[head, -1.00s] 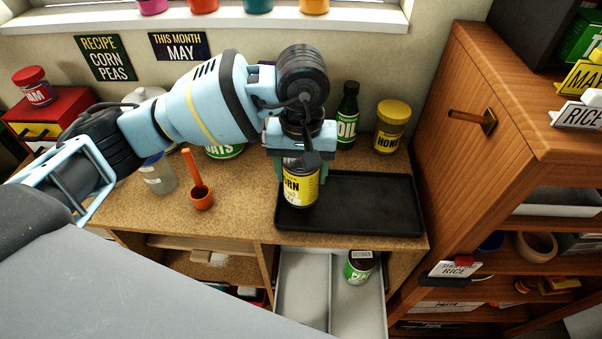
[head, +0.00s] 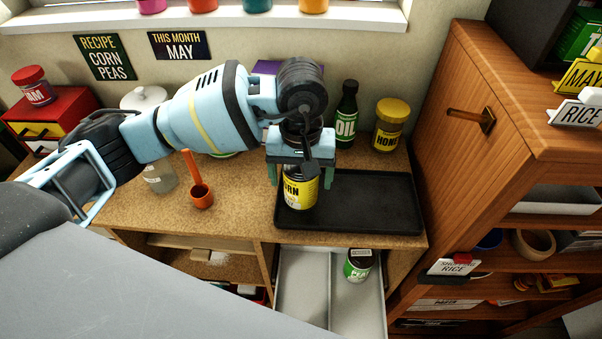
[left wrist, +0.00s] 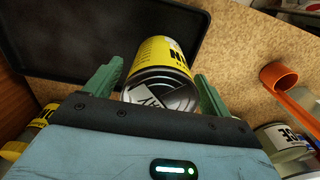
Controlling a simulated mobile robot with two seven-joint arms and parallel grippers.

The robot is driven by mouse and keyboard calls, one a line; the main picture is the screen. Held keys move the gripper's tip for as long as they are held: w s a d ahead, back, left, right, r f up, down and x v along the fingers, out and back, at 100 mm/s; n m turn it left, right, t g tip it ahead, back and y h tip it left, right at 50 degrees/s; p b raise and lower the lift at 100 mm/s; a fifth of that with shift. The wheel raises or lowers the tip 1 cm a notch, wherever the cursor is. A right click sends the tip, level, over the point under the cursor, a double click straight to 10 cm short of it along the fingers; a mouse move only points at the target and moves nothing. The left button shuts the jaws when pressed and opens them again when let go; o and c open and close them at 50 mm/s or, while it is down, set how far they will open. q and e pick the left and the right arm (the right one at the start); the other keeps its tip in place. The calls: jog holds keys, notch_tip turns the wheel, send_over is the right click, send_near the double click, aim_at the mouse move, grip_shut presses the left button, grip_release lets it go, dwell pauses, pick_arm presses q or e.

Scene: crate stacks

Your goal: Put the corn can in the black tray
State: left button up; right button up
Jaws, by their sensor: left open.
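The corn can (head: 300,193), with a yellow and black label, stands at the left end of the black tray (head: 375,213), close to the tray's left rim. My left gripper (head: 300,178) is over the can and open, with one green finger on each side of it. In the left wrist view the can (left wrist: 158,60) shows between the spread fingers of my left gripper (left wrist: 160,78), with gaps beside it. The black tray (left wrist: 70,35) fills the upper left there. The gripper hides the can's top in the head view. My right gripper is not in view.
An oil bottle (head: 346,118) and a honey jar (head: 388,128) stand behind the tray. An orange scoop (head: 201,195) and a clear jar (head: 160,180) are to the left. A peas can (head: 359,265) is in the open drawer below. A wooden cabinet (head: 500,120) stands right.

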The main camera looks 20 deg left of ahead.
pick_arm(q)
notch_tip(320, 180, up, 12)
jog(key=shift+r, duration=0.2)
dwell(0.4)
